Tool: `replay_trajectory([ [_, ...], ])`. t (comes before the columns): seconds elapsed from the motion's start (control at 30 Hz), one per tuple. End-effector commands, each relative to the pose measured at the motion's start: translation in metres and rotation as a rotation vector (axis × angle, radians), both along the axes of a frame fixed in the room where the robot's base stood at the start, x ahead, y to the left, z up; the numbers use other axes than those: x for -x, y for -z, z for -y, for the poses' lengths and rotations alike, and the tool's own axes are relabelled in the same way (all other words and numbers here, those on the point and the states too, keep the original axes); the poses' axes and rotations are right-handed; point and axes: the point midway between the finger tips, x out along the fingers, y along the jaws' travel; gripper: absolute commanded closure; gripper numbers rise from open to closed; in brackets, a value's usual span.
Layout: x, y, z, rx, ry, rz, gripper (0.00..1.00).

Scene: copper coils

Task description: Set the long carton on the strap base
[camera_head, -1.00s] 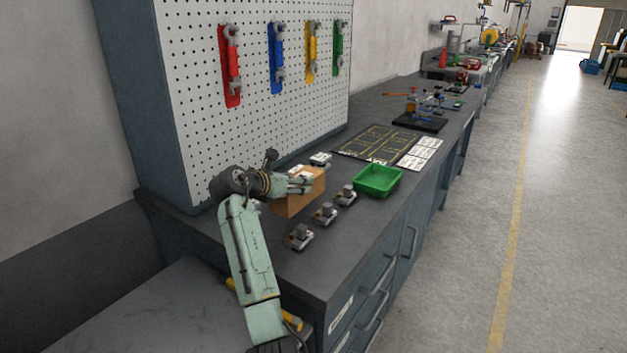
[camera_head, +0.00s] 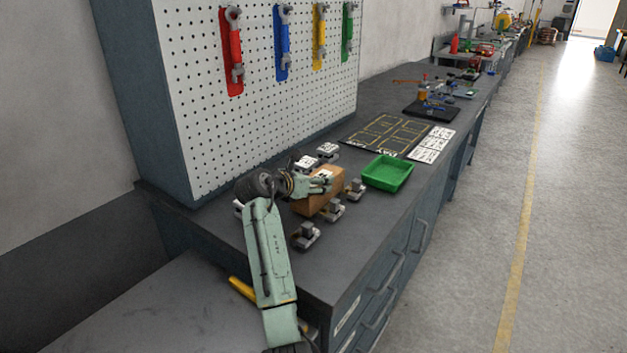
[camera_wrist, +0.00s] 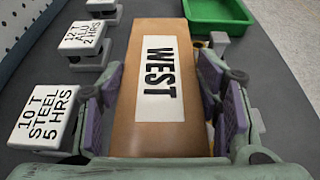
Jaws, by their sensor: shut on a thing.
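The long carton (camera_head: 318,204) is a brown box with a white WEST label, also large in the wrist view (camera_wrist: 160,138). My gripper (camera_head: 324,186) is shut on it, with fingers along both long sides in the wrist view (camera_wrist: 160,82). The carton appears just above the bench, beside the row of grey blocks at its right; whether it touches anything is unclear. I cannot tell which thing is the strap base.
White-topped blocks, labelled 10 T STEEL (camera_wrist: 46,115) and 12 T ALU (camera_wrist: 84,40), stand left of the carton. A green tray (camera_head: 388,173) lies beyond it. A dark marked mat (camera_head: 388,135) lies farther back. The pegboard (camera_head: 265,100) rises at the left.

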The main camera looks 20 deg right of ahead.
Motion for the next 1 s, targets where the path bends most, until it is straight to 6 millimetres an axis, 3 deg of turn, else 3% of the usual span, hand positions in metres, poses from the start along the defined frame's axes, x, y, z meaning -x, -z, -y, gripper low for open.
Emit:
replay_trajectory([
  [0.1, 0.000, 0.003, 0.000, 0.001, 0.000, 0.000, 0.83],
  [0.13, 0.000, 0.004, 0.000, 0.000, 0.000, -0.001, 0.41],
  [0.4, 0.000, 0.004, 0.000, 0.000, 0.000, -0.001, 0.23],
  [1.0, -0.005, -0.008, -0.008, 0.001, -0.001, 0.000, 0.22],
])
